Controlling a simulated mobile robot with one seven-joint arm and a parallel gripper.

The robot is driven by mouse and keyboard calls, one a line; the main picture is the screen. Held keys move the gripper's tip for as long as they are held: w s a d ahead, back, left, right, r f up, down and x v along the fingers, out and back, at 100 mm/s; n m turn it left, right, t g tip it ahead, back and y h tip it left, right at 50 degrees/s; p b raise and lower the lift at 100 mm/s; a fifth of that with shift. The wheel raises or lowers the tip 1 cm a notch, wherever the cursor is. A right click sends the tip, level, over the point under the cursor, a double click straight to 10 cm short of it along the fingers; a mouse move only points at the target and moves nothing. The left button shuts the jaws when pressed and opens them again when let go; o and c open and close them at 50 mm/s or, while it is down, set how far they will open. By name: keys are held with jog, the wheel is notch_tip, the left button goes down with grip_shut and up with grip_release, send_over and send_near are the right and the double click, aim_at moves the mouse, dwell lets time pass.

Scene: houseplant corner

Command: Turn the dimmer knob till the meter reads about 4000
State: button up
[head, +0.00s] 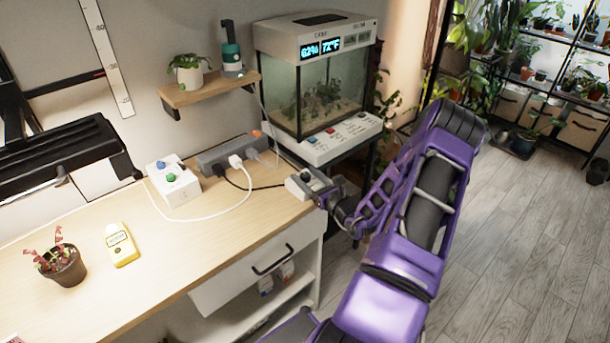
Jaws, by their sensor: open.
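A small pale box (298,188) sits near the right edge of the wooden table, with a dark knob-like part on top beside my gripper. My gripper (318,184) is open at this box, and its fingers partly hide the top. I cannot tell whether the fingers touch the knob or stand around it. A yellow hand-held meter (121,244) lies on the table at the left. Its display is too small to read. A white box (180,190) with a blue knob and a green knob stands at the back of the table.
A grey power strip (232,153) with plugs and cables lies behind. A potted red plant (62,264) stands at the table's left. A glass terrarium (318,90) stands behind my gripper. The table's front middle is clear.

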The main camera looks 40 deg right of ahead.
jog(key=s, duration=1.6)
jog(key=shift+s, duration=0.2)
jog(key=shift+a, duration=0.1)
